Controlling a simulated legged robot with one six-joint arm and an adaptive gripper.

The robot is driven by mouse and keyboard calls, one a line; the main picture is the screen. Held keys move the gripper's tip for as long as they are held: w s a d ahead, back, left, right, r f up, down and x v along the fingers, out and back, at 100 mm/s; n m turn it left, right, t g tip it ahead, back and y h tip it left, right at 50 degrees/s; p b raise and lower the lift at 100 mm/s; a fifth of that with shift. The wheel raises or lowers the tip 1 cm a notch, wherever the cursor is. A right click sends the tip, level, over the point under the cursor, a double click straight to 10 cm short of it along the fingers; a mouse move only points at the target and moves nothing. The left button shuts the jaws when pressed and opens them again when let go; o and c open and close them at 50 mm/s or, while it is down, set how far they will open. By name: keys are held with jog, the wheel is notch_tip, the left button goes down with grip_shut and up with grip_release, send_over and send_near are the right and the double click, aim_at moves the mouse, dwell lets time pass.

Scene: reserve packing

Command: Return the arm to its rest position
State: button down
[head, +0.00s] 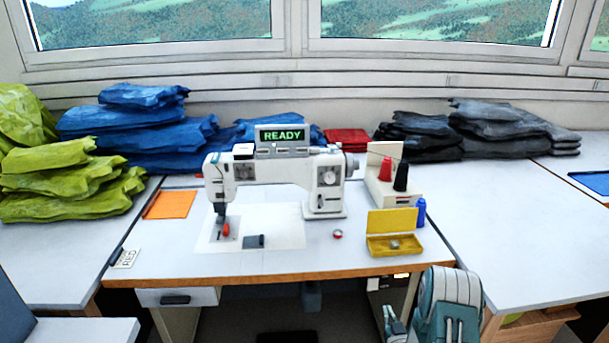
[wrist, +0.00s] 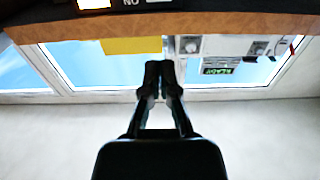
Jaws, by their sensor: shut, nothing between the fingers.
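My gripper (wrist: 159,70) shows in the wrist view with its two dark fingers together at the tips and nothing between them. It is apart from the table and touches nothing I can see. In the head view, my teal and white arm (head: 450,300) is folded low at the lower right, in front of the table's front edge. I cannot clearly make out the fingers there.
The sewing machine (head: 270,180) with a green READY display stands mid-table (head: 180,262). An open yellow box (head: 392,222), a spool stand (head: 385,190) and a blue bottle (head: 421,212) stand to its right. Green (head: 70,180), blue (head: 140,130) and dark (head: 490,130) fabric piles line the back.

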jog(key=w+a+r+g+h, duration=0.1)
jog(key=a+r+g, duration=0.1)
jog(key=r, duration=0.8)
jog(key=w+a+r+g, duration=0.1)
jog(key=a+r+g, duration=0.1)
jog(key=r, duration=0.8)
jog(key=s+a+r+g, duration=0.4)
jog(key=s+r, duration=0.6)
jog(key=r, duration=0.1)
jog(key=s+a+r+g, duration=0.1)
jog(key=s+a, duration=0.1)
jog(key=s, duration=0.6)
jog(key=s+a+r+g, duration=0.2)
jog(key=s, duration=0.7)
jog(key=s+a+r+g+y, duration=0.1)
jog(key=s+a+r, duration=0.1)
jog(key=s, duration=0.7)
jog(key=shift+a+r+g, duration=0.15)
jog(key=shift+a+g, duration=0.15)
jog(key=shift+a, duration=0.3)
